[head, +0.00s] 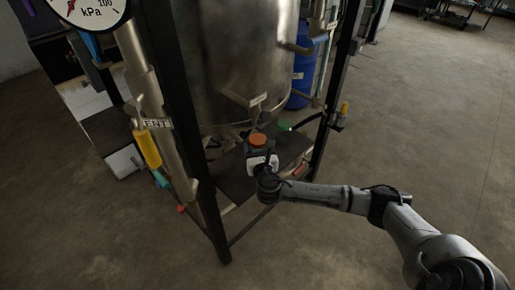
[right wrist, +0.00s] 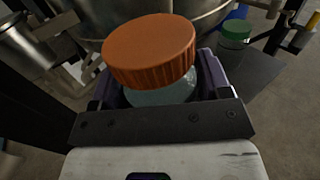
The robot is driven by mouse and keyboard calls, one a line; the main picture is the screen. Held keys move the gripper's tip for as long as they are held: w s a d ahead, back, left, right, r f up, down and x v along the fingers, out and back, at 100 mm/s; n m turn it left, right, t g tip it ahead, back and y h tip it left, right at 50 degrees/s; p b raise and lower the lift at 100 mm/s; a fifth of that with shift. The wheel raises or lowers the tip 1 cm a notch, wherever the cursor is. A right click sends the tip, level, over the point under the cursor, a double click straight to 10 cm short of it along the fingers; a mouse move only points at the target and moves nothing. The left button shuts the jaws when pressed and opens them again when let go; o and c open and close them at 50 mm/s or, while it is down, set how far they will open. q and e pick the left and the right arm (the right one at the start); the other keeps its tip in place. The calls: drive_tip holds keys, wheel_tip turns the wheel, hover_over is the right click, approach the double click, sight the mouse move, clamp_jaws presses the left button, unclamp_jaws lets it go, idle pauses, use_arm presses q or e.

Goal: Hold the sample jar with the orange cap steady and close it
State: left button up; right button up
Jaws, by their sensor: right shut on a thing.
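The sample jar's orange cap (head: 258,139) shows in the head view below the steel vessel, just above my right gripper (head: 261,155). In the right wrist view the ribbed orange cap (right wrist: 150,52) is at the top of the clear jar (right wrist: 165,96). The cap looks a little tilted and off to the left in that view; I cannot tell whether it is seated. My right gripper (right wrist: 162,98) is shut on the jar body, with its dark fingers at either side. The jar's lower part is hidden behind the gripper. My left gripper is not in view.
A green-capped jar (right wrist: 236,35) stands on the dark shelf (head: 237,178), right of the orange cap. The steel vessel (head: 235,60) hangs close above. Black frame legs (head: 190,130) flank the shelf. A blue drum (head: 303,70) stands behind. Open floor lies to the right.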

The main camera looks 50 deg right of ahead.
drive_tip(key=c, duration=0.4)
idle(0.3)
